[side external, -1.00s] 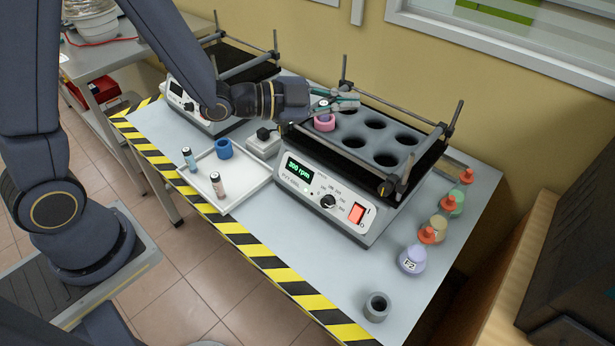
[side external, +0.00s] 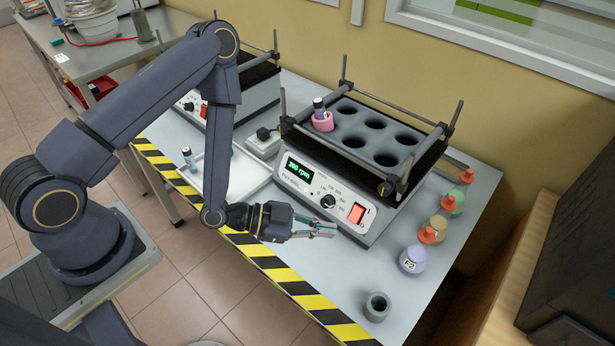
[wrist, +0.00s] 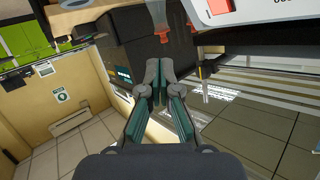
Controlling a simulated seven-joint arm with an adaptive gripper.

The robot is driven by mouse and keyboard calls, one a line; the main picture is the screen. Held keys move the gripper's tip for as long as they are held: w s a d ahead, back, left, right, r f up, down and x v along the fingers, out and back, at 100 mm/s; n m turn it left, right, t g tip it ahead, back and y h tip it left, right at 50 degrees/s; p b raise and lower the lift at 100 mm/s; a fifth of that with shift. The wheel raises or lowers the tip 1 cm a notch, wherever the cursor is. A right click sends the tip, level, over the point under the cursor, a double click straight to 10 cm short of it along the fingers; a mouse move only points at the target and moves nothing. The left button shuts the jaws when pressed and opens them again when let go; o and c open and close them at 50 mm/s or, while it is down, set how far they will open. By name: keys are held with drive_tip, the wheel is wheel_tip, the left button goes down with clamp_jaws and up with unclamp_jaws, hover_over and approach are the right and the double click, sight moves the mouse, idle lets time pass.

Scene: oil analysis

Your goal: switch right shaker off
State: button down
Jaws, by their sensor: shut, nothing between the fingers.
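The right shaker (side external: 333,222) is a grey box with a black rack on top. Its green display (side external: 299,170) reads what looks like 200 rpm. A red rocker switch (side external: 356,212) sits at the right of its front panel, beside a black knob (side external: 328,201). The switch looks bright red; which side is pressed is too small to tell. My gripper (side external: 331,230) is shut and empty, low in front of the panel, a little left of and below the switch. In the wrist view, my fingertips (wrist: 160,66) point below the panel, and the red switch (wrist: 218,7) shows at the top edge.
Several orange-stoppered flasks (side external: 432,232) line the right side, with a grey ring (side external: 377,306) near the front. The left shaker (side external: 245,97) and white tray (side external: 250,178) are partly behind my arm.

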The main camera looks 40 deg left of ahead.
drive_tip(key=w+f, duration=0.5)
drive_tip(key=w, duration=0.2)
idle(0.5)
drive_tip(key=shift+w, duration=0.15)
idle(1.2)
drive_tip(key=shift+w+f, duration=0.25)
drive_tip(key=shift+w, duration=0.05)
drive_tip(key=shift+w+f, duration=0.15)
drive_tip(key=shift+w, duration=0.1)
idle(0.6)
idle(0.3)
drive_tip(key=shift+s+r, duration=0.4)
drive_tip(key=shift+s, duration=0.2)
drive_tip(key=shift+s+r, duration=0.75)
drive_tip(key=shift+s, duration=0.3)
drive_tip(key=shift+s+r, duration=0.7)
drive_tip(key=shift+s, duration=0.3)
